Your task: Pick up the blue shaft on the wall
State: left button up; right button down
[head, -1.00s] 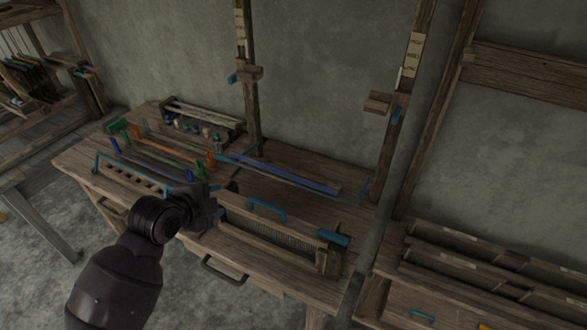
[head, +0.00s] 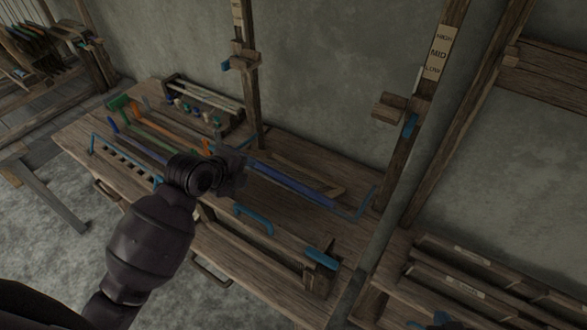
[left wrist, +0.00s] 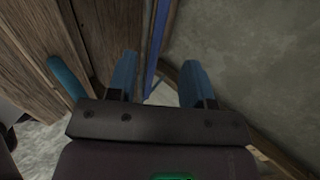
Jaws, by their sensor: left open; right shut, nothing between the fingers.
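The blue shaft (head: 295,188) is a long thin bar. It lies along the back of the wooden bench, close to the wall, slanting down to the right. My left gripper (head: 235,168) is above the bench near the shaft's left part, and its wrist hides that end. In the left wrist view the two blue-tipped fingers (left wrist: 158,72) are apart and empty. The blue shaft (left wrist: 156,50) shows as a narrow strip beyond the gap between them. I cannot tell how far it is from the fingertips. My right gripper is in no view.
Several coloured bars, one of them green (head: 122,105), lie at the bench's left. A blue handle (head: 255,219) and a blue block (head: 321,260) are at its front. Wooden posts (head: 247,85) rise behind the bench. A slotted rack (head: 480,270) is on the right.

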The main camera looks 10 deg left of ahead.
aim_at(267, 171)
pick_arm(q)
jog(key=shift+d+p+x, duration=0.15)
jog(key=shift+p+x, duration=0.1)
jog(key=shift+x, duration=1.95)
jog(key=shift+d+p+x, duration=0.15)
jog(key=shift+p+x, duration=0.05)
jog(key=shift+x, duration=2.05)
jog(key=shift+s, duration=0.2)
grip_shut()
